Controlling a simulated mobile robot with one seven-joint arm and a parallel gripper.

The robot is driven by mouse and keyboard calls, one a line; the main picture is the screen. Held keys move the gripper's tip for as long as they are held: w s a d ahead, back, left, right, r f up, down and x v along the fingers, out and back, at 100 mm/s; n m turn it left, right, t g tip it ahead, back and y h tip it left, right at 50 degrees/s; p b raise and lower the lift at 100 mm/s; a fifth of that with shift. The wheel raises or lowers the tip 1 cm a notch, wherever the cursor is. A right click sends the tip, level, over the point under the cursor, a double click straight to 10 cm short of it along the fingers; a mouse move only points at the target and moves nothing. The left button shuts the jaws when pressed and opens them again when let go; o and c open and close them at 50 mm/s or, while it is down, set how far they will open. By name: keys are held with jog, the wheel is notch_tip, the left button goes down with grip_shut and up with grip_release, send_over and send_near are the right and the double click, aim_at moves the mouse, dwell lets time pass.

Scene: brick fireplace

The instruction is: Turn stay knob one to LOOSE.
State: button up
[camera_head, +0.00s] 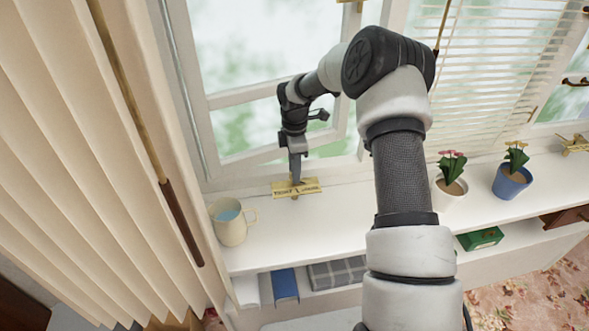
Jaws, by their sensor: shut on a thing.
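A brass stay plate (311,186) with dark lettering lies on the white window sill, below the left window. The lettering is too small to read with certainty. My gripper (295,182) points down at the middle of this plate and is shut on the small stay knob there. The fingers hide most of the knob, so I cannot tell which way it is turned. The left window sash (240,120) stands behind my gripper.
A cream mug (230,228) holding bluish liquid stands left of the plate. A white flowerpot (447,197) and a blue flowerpot (509,186) stand to the right. Another brass fitting (574,145) is at the far right. A cream curtain (85,150) hangs at left. Books sit below the sill.

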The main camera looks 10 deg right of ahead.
jog(key=o, duration=1.1)
jog(key=shift+c, duration=0.2)
notch_tip(320, 180, up, 17)
jog(key=shift+r, duration=0.2)
jog(key=shift+r, duration=0.1)
